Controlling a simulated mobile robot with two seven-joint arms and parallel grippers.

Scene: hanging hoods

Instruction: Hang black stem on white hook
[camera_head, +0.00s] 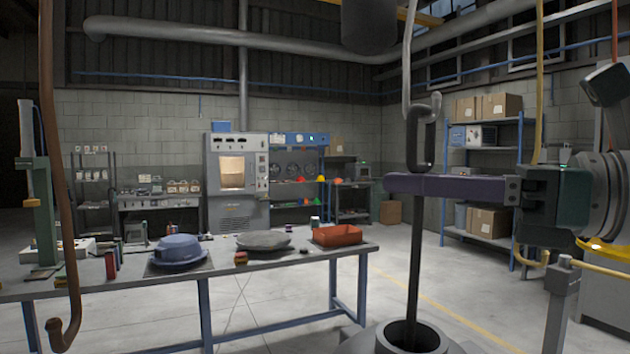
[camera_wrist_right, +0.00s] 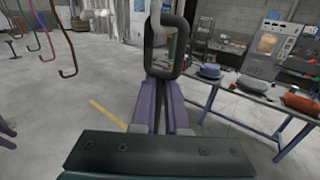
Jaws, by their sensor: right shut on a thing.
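The black stem (camera_head: 414,260) stands upright in the head view, with a long closed loop (camera_head: 423,140) at its top. Its lower end goes into the round opening of a grey hood (camera_head: 455,348) at the bottom edge. My right gripper (camera_head: 420,185), with purple fingers, is shut on the stem just below the loop. The loop also shows in the right wrist view (camera_wrist_right: 149,50), above the fingers.
A brown hook (camera_head: 62,180) hangs at the left and a yellow one (camera_head: 540,80) at the right. Open floor lies beyond.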

